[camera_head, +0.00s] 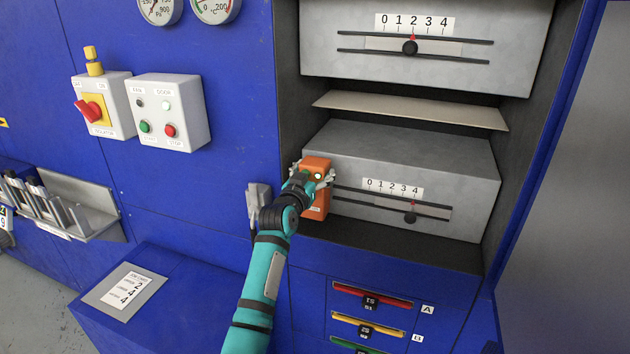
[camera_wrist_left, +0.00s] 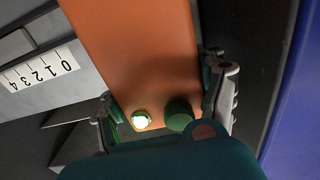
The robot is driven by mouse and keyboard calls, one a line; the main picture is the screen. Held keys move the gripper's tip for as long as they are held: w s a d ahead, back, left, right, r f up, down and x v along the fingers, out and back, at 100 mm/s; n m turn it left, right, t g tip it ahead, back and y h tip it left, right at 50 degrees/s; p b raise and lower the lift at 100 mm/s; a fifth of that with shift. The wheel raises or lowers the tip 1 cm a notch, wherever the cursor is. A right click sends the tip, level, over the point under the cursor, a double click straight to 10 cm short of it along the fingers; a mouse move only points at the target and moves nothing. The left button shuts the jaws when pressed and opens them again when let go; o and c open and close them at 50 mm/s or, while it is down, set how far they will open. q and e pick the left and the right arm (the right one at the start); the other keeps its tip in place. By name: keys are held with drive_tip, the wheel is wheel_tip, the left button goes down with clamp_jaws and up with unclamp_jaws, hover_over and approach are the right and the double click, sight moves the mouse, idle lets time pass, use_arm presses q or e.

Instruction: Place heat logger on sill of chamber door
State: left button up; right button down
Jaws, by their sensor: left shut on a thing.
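The heat logger (camera_head: 317,200) is an orange upright box. It stands at the left front of the lower chamber opening, over the dark sill (camera_head: 400,243). My left gripper (camera_head: 313,174) is shut on it, with one finger on each side near its top. The left wrist view shows the orange face of the logger (camera_wrist_left: 135,50) between the fingers (camera_wrist_left: 165,95), with a lit white lamp and a green knob. I cannot tell whether the logger's base touches the sill. My right gripper is not in view.
A grey slider box (camera_head: 400,165) with a 0-4 scale fills the lower opening just right of the logger; another (camera_head: 425,70) sits above. The blue frame is close on the left. Coloured-handled drawers (camera_head: 372,301) lie below. The sill's right part is clear.

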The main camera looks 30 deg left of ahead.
use_arm(q)
drive_tip(key=shift+w+a, duration=0.1)
drive_tip(key=shift+w, duration=0.1)
wheel_tip(320, 180, down, 3)
drive_tip(key=shift+f+p, duration=0.2)
drive_tip(key=shift+p, duration=0.35)
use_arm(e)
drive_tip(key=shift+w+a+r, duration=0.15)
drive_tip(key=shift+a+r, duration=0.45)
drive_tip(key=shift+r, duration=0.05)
use_arm(q)
drive_tip(key=o, duration=1)
drive_tip(key=shift+f, duration=0.25)
drive_tip(key=shift+o, duration=1.2)
drive_tip(key=shift+s, duration=0.1)
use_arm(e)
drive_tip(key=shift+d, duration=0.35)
